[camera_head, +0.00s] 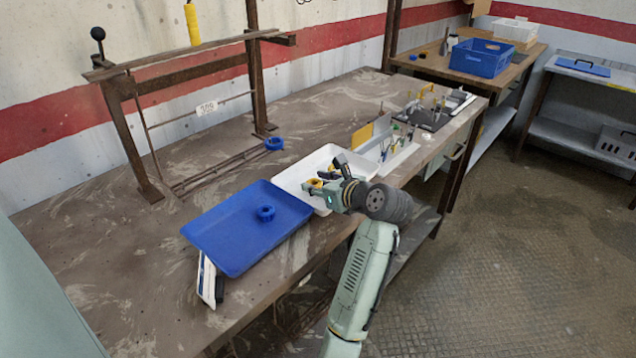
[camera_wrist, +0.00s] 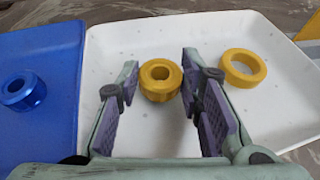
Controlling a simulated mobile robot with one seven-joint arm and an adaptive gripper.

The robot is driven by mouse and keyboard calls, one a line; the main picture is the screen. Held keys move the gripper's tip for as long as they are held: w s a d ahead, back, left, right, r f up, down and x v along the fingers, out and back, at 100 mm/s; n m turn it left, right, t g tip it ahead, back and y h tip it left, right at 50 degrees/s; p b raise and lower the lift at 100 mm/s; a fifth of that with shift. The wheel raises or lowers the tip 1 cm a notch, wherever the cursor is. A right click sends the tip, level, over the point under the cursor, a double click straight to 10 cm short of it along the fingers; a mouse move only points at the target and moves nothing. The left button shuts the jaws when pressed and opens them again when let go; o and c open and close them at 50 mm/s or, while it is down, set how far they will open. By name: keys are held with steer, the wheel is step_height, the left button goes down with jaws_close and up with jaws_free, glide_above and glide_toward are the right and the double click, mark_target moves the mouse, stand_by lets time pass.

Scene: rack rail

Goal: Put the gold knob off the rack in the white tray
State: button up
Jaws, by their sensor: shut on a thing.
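The gold knob (camera_wrist: 160,80), a thick ring with a dark hole, sits between my gripper's fingertips in the wrist view. My gripper (camera_head: 322,184) is shut on it, above the white tray (camera_head: 288,181). The tray's floor (camera_wrist: 205,38) shows behind the knob, and I cannot tell the exact gap. A wider gold ring (camera_wrist: 242,68) lies in the tray, right of the fingers. The rack (camera_head: 190,72) stands at the back left of the bench. In the head view my fingers partly hide the gold pieces.
A blue tray (camera_head: 225,240) holding a blue knob (camera_head: 265,212) adjoins the white tray on the left. A blue ring (camera_head: 274,143) lies by the rack's foot. A parts bin (camera_head: 402,155) with upright tools stands right of the white tray.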

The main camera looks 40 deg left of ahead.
steer(key=shift+f, duration=0.15)
steer(key=shift+s+f, duration=0.1)
steer(key=shift+f, duration=0.5)
steer(key=o, duration=1.2)
steer(key=shift+d+f, duration=0.1)
steer(key=shift+f, duration=0.05)
steer(key=shift+c, duration=0.2)
steer(key=shift+d+r, duration=0.2)
steer(key=shift+r, duration=0.45)
steer(key=b+v, duration=0.1)
steer(key=v, duration=0.3)
steer(key=b+v, duration=0.1)
steer(key=v, duration=0.6)
steer(key=shift+d+r+b, duration=0.2)
steer(key=shift+r+b, duration=0.2)
